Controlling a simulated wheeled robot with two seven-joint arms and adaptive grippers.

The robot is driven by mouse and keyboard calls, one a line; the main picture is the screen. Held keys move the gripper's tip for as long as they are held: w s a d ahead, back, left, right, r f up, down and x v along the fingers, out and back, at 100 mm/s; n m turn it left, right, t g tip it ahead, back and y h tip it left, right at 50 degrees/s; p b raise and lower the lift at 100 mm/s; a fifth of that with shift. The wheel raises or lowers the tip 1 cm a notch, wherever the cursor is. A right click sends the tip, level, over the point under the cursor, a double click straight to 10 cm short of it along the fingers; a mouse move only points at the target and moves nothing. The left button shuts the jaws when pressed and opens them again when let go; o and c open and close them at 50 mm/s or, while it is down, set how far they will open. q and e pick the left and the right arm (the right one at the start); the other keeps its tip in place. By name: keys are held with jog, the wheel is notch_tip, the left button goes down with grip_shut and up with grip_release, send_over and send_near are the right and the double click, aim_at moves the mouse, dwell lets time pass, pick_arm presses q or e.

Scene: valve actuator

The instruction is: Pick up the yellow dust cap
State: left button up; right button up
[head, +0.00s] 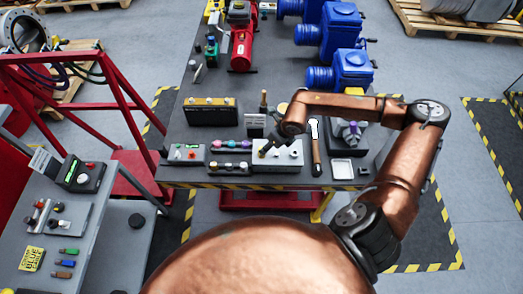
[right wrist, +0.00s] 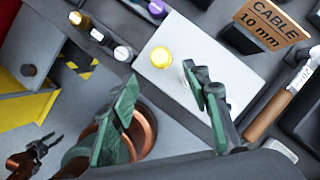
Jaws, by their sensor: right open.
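The yellow dust cap (right wrist: 160,57) sits on a pale block (right wrist: 212,68) in the right wrist view. In the head view the block (head: 284,168) stands near the table's front edge, and I cannot make out the cap clearly beside my gripper. My right gripper (right wrist: 160,78) is open and empty, its green fingers on either side of the cap's line in the picture. I cannot tell its height above the block. A pale round piece on the block is partly hidden behind the right-hand finger. My left gripper (right wrist: 46,147) shows small and low at left in the right wrist view, its prongs apart and empty.
Left of the block is a rack of coloured caps (head: 231,168). Blue actuators (head: 340,68) fill the table's back right. A side table (head: 125,190) stands at left.

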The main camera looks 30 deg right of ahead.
jog(key=x, duration=0.2)
jog(key=p+x, duration=0.1)
jog(key=x, duration=0.1)
jog(key=p+x, duration=0.1)
jog(key=x, duration=0.1)
jog(key=shift+w+f, duration=0.2)
jog(key=shift+w, duration=0.2)
jog(key=shift+c, duration=0.4)
jog(key=c, duration=0.8)
